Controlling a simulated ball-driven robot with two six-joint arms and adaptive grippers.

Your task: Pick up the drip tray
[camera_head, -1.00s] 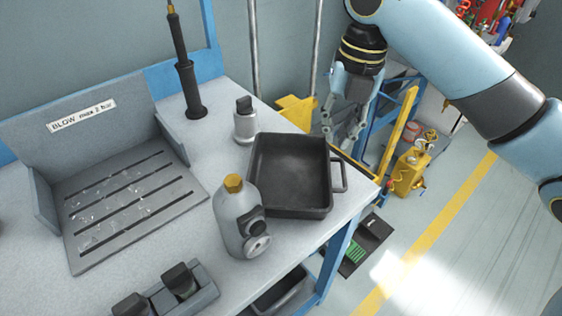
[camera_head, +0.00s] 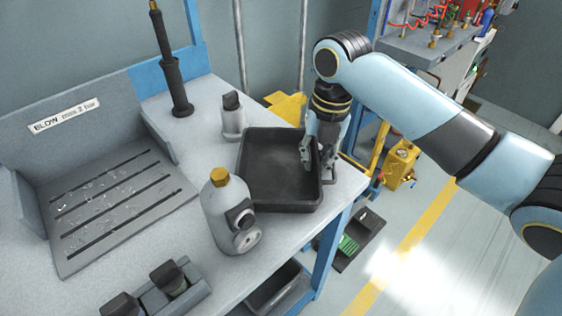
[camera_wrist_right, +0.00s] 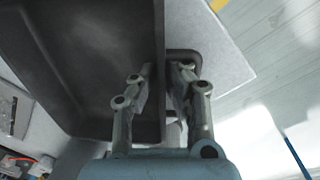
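The drip tray (camera_head: 262,152) is a dark, square, shallow pan on the bench near its right edge. It looks empty. A loop handle on its right side is mostly hidden by my gripper in the head view; part of it shows in the wrist view (camera_wrist_right: 186,54). My right gripper (camera_head: 318,158) points down at the tray's right wall. In the wrist view its fingers (camera_wrist_right: 162,78) stand on either side of that wall, one inside the tray and one on the handle side. They are apart, with small gaps to the wall. My left gripper is out of view.
A grey bottle with a brass cap (camera_head: 222,212) stands close to the tray's front left. A small grey container with a dark top (camera_head: 232,122) is at its back left. The blow box (camera_head: 110,200) fills the left. The bench edge is close on the right.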

